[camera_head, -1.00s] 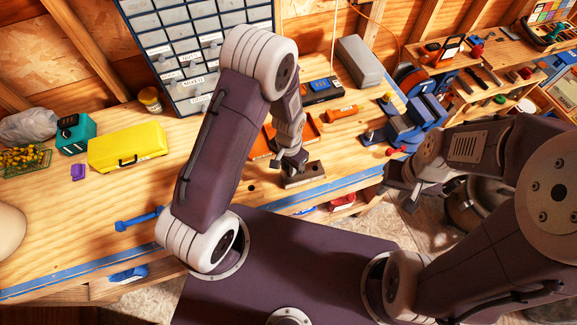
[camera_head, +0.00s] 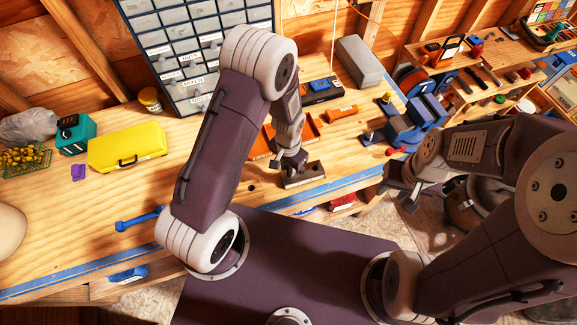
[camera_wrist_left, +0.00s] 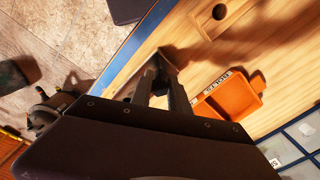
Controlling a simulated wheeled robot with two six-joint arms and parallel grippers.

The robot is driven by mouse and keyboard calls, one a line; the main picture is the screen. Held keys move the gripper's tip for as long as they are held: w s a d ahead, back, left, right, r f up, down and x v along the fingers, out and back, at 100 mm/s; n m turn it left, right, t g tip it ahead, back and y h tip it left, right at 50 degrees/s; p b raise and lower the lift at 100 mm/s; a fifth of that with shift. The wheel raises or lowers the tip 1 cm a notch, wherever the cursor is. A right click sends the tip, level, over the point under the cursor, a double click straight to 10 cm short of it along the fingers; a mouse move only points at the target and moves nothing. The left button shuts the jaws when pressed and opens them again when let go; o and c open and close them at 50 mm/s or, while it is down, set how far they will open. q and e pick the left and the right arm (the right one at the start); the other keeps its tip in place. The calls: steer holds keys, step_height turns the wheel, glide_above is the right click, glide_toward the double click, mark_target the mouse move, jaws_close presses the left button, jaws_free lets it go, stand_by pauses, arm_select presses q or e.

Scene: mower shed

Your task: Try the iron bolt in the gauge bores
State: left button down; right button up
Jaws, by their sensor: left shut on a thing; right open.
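The gauge block (camera_head: 304,178), brown with dark bores on top, lies near the front edge of the bench. My left gripper (camera_head: 291,168) points down at its left part and hides some of it. In the left wrist view the gripper (camera_wrist_left: 160,82) is shut on a small dark piece, which I take for the iron bolt (camera_wrist_left: 160,72). Most of the bolt is hidden, and I cannot tell whether its tip is in a bore. My right gripper (camera_head: 404,198) is open and empty, off the bench front.
An orange tray (camera_wrist_left: 232,97) lies close behind the block. A blue vise (camera_head: 415,118) stands to the right. A yellow case (camera_head: 127,148) and a blue dumbbell-shaped tool (camera_head: 138,219) lie to the left. Drawer cabinets (camera_head: 195,62) stand at the back. Bench left of the block is mostly clear.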

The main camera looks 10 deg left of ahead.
arm_select(q)
steer(key=shift+f, duration=0.25)
steer(key=shift+r, duration=0.1)
steer(key=shift+r, duration=0.2)
steer(key=shift+f, duration=0.35)
stand_by(0.5)
steer(key=shift+r, duration=0.15)
step_height(320, 180, up, 6)
steer(key=p, duration=0.4)
steer(key=shift+f+p, duration=0.2)
steer(key=shift+p, duration=0.1)
steer(key=shift+f, duration=0.1)
